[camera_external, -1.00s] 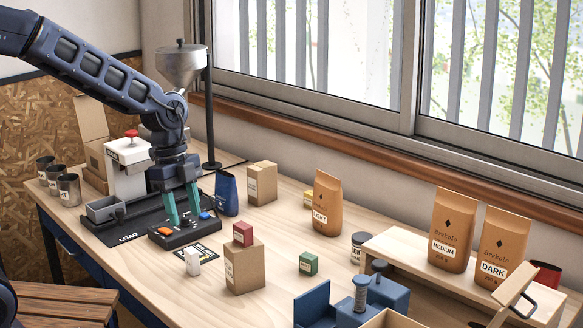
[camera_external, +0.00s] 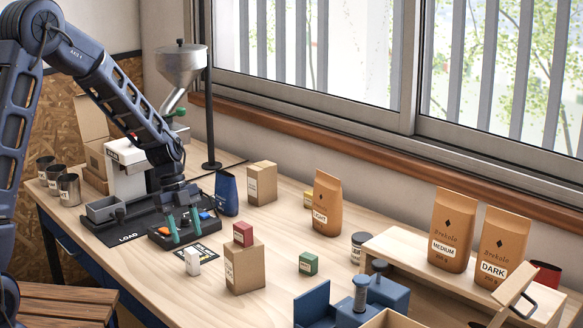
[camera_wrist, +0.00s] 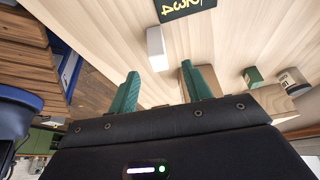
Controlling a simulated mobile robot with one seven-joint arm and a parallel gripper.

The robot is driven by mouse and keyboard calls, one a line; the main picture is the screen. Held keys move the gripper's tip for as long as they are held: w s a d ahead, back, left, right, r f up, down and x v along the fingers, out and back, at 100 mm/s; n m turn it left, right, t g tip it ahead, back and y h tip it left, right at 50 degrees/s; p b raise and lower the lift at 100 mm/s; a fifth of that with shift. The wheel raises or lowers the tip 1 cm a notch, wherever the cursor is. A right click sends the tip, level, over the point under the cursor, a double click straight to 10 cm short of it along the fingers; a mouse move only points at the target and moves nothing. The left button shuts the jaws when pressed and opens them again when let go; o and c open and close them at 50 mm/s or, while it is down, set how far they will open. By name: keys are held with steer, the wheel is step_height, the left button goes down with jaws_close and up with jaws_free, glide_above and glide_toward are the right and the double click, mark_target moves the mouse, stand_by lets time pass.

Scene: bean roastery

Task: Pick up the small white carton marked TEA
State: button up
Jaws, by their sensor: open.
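The small white carton (camera_external: 192,262) stands upright on the wooden table, in front of the black mat. Its marking is too small to read. In the wrist view the carton (camera_wrist: 156,46) lies beyond the fingertips, between their lines. My gripper (camera_external: 186,236) is open and empty, with teal fingers pointing down above the front of the black scale-like device (camera_external: 168,241), a little behind and left of the carton. In the wrist view my gripper (camera_wrist: 160,70) shows both fingers apart with nothing between them.
A brown box (camera_external: 246,272) with a red box (camera_external: 243,234) on top stands right of the carton. A green box (camera_external: 308,263) is farther right. A dark card (camera_external: 200,250) lies just behind the carton. The table in front of the carton is clear.

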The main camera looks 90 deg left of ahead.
mark_target(191, 249)
steer(key=shift+x, duration=3.95)
steer(key=shift+d, duration=0.15)
steer(key=c, duration=1)
steer(key=shift+r, duration=0.1)
steer(key=shift+c, duration=0.3)
